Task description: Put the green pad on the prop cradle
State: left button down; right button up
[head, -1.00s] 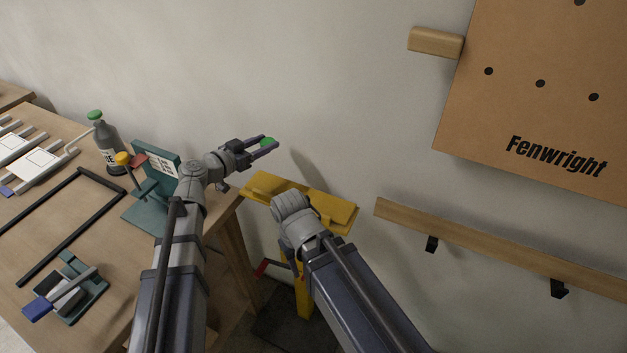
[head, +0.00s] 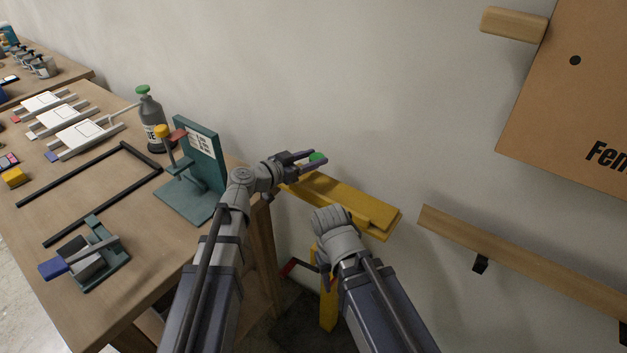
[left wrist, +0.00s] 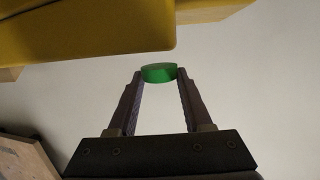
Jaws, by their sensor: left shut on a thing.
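The green pad (head: 317,157) is a small round piece between the fingertips of my left gripper (head: 308,160). In the left wrist view the green pad (left wrist: 159,72) sits across the tips of the shut left gripper (left wrist: 159,80). The yellow stand, which I take for the prop cradle (head: 350,200), is against the wall. In the head view the pad shows just above its left end. In the left wrist view the yellow cradle (left wrist: 90,35) fills the upper left, apart from the pad. My right arm lies in front of the cradle; its fingers are hidden.
A wooden workbench (head: 120,240) on the left holds a teal press (head: 200,165), a glue bottle (head: 151,120), a black frame and a blue-handled clamp (head: 85,255). A wooden rail (head: 510,258) and a brown board (head: 575,110) are on the wall at right.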

aim_at(312, 175)
pick_arm(q)
jog(key=shift+f, duration=0.15)
notch_tip(312, 175, down, 4)
jog(key=b, duration=0.3)
jog(key=shift+b, duration=0.4)
jog(key=shift+r, duration=0.2)
jog(key=shift+f, duration=0.15)
jog(key=shift+c, duration=1.6)
grip_release()
